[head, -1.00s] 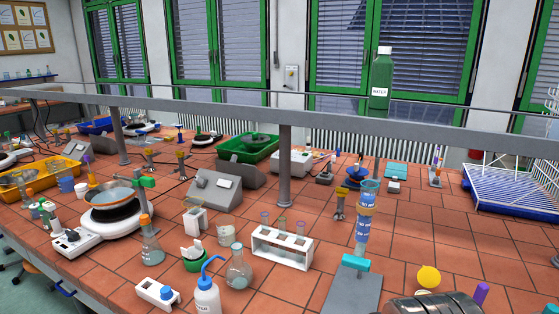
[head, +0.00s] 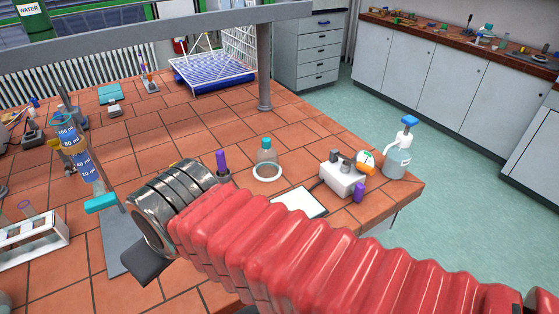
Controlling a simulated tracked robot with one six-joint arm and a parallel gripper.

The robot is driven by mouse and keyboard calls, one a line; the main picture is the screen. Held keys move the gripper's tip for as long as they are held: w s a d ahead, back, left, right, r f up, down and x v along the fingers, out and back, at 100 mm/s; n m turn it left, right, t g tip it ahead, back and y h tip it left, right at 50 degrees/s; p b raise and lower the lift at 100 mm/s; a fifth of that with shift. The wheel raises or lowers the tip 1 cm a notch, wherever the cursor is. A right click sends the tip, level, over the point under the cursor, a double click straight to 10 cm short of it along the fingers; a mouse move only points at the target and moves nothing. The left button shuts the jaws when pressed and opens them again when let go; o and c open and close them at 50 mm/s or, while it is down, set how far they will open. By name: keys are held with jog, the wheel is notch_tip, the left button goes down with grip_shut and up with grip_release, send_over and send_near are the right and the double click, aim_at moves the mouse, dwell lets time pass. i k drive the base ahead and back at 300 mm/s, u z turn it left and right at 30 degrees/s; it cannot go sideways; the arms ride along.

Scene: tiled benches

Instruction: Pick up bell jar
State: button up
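A clear glass piece with a teal top (head: 265,148) and a pale ring at its foot stands on the tiled bench, just beyond my arm. It looks like the bell jar, but the glass is hard to make out. My red ribbed arm crosses the lower right and ends in a metal ringed section. A dark block at its end, at lower left, looks like part of my gripper (head: 148,264). The fingertips are not clear, so I cannot tell whether it is open. The gripper end is left of the glass piece and apart from it.
A purple-topped item (head: 222,163) stands close behind my arm. A white box with valves (head: 343,178) and a blue-capped bottle (head: 398,160) stand near the right bench edge. A graduated cylinder (head: 80,150) stands left. A grey post (head: 264,70) rises behind. The bench middle is fairly clear.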

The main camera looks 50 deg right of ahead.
aim_at(267, 169)
jog(key=z, duration=1.55)
jog(key=k, duration=0.5)
jog(key=z, duration=0.4)
jog(key=i, duration=0.35)
jog(key=u, duration=0.2)
